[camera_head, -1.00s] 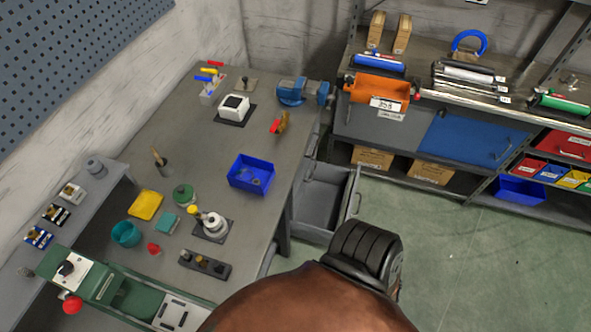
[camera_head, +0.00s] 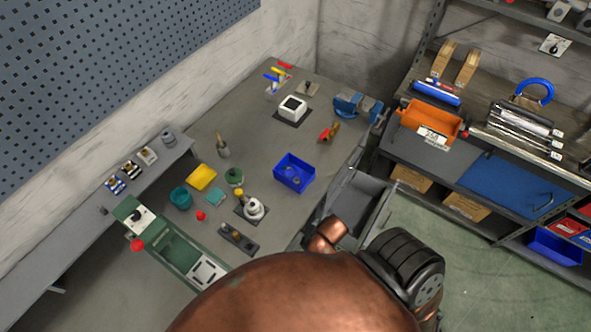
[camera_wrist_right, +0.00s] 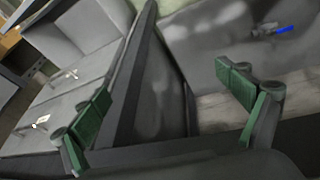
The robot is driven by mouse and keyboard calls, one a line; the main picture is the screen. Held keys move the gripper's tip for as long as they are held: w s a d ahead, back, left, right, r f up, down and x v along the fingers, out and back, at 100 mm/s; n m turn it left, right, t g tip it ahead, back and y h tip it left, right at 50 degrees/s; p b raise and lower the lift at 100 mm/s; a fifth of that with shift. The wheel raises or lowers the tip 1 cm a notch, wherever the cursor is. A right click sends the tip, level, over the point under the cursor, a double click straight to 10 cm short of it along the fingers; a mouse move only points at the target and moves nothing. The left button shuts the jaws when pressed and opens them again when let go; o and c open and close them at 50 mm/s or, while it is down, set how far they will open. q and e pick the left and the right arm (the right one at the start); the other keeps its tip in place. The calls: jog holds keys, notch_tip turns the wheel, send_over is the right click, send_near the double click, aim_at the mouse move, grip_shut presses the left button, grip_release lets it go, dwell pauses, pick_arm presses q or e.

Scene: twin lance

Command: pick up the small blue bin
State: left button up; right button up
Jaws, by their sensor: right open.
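A dark bench or drawer edge passes between and behind the fingers. The blue bin cannot be made out in the wrist view. In the head view my copper-coloured arm covers the lower middle, and neither gripper's fingertips show there.
The workbench (camera_head: 262,140) also holds a white box (camera_head: 291,109), a blue vise (camera_head: 357,107), a yellow block (camera_head: 202,177) and a teal cup (camera_head: 181,197). An open grey drawer (camera_head: 355,200) sticks out beside the bench. Shelving with an orange bin (camera_head: 430,121) stands at right.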

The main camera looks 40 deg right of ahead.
notch_tip(320, 180, up, 15)
jog(key=p, duration=0.3)
jog(key=w+d+r+n+t+h, duration=0.1)
jog(key=w+d+r+n+t, duration=0.15)
jog(key=w+r+t, duration=0.45)
jog(key=w+d+r+n+t+h, duration=0.1)
jog(key=w+r+n+t+h, duration=0.15)
jog(key=w+r, duration=0.65)
jog(key=w+a+r+n+t+y, duration=0.45)
jog(key=w+a+r+n, duration=0.25)
jog(key=r, duration=0.2)
jog(key=a+r+n+g+y, duration=0.2)
jog(key=a+n+y, duration=0.7)
jog(key=a+n, duration=0.25)
jog(key=n+g+h, duration=0.7)
jog(key=n+g, duration=0.4)
jog(key=n, duration=0.3)
send_near(292, 173)
jog(key=shift+w+a, duration=0.3)
jog(key=shift+a, duration=0.25)
jog(key=shift+w+d+f+g+h, duration=0.15)
jog(key=shift+f, duration=0.4)
jog(key=shift+w+d+f+g+h, duration=0.15)
jog(key=shift+w+f, duration=0.05)
jog(key=shift+f, duration=0.35)
jog(key=shift+p+x, duration=0.5)
jog(key=shift+x, duration=2.3)
jog(key=shift+a, duration=0.2)
